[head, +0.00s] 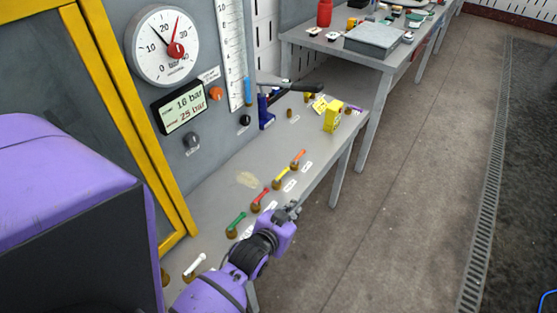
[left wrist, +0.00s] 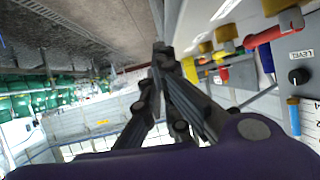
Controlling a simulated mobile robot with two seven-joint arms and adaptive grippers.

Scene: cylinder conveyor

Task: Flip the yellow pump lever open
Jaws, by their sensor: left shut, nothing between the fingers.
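The yellow lever (head: 281,175) sits on a brown base on the grey bench, in a row between the red lever (head: 262,196) and the orange lever (head: 298,158). My left gripper (head: 291,210) is at the bench's front edge, in front of the red lever and nearer to me than the yellow one. It appears apart from the levers. In the left wrist view its fingers (left wrist: 162,52) are closed together, with nothing between them. Several levers show right of the fingers there, including a red one (left wrist: 263,37). My right gripper is not in view.
A green lever (head: 236,222) and a white lever (head: 195,264) continue the row toward me. A pressure gauge (head: 162,46) and display (head: 182,108) are on the panel behind. A yellow box (head: 333,115) stands farther along the bench. The floor (head: 385,225) to the right is clear.

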